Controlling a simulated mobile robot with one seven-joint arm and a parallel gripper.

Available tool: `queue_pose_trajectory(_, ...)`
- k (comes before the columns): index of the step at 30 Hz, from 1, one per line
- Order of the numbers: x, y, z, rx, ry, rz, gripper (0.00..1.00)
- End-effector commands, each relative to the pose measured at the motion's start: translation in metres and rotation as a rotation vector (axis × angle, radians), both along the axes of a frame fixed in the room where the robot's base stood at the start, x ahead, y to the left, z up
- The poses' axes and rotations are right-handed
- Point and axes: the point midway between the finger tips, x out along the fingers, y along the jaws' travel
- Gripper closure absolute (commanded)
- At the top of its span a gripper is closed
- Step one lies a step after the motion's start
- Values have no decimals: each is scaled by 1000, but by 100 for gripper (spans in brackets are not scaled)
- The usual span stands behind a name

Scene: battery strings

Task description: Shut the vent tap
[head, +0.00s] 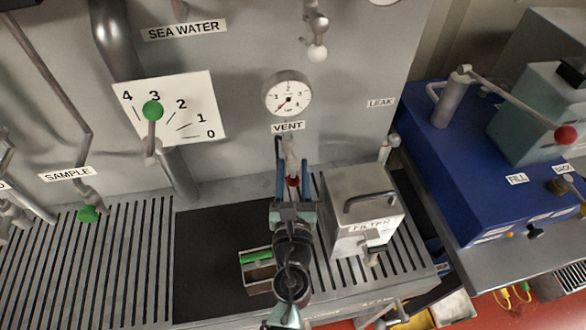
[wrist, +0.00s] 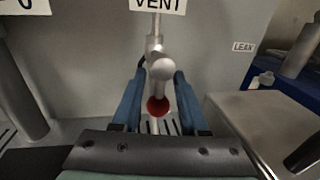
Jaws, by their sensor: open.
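The vent tap (wrist: 160,68) is a grey metal tap on the wall under the VENT label (head: 288,127). Its red knob (wrist: 158,106) hangs at the lower end and also shows in the head view (head: 292,182). My gripper (wrist: 160,85) is open, with one blue finger on each side of the tap and knob. Gaps show between the fingers and the knob in the wrist view. In the head view my gripper (head: 293,180) and wrist cover the area below the tap.
A pressure gauge (head: 288,93) is above the VENT label. The metal FILTER box (head: 345,190) stands close on the right. A small open box (head: 258,284) with a green item lies on the dark mat (head: 210,250) at the left. The green-knobbed lever (head: 152,112) is farther left.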

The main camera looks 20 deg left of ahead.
Motion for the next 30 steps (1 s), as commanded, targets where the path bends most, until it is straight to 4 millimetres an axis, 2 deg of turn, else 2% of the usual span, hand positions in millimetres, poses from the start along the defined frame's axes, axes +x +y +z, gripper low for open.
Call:
queue_pose_trajectory(2, 0, 0, 0, 0, 0, 0, 57)
queue_pose_trajectory(9, 0, 0, 0, 0, 0, 0, 100)
queue_pose_trajectory(22, 0, 0, 1, 10, 5, 0, 100)
queue_pose_trajectory(30, -1, 2, 5, 98, 66, 1, 100)
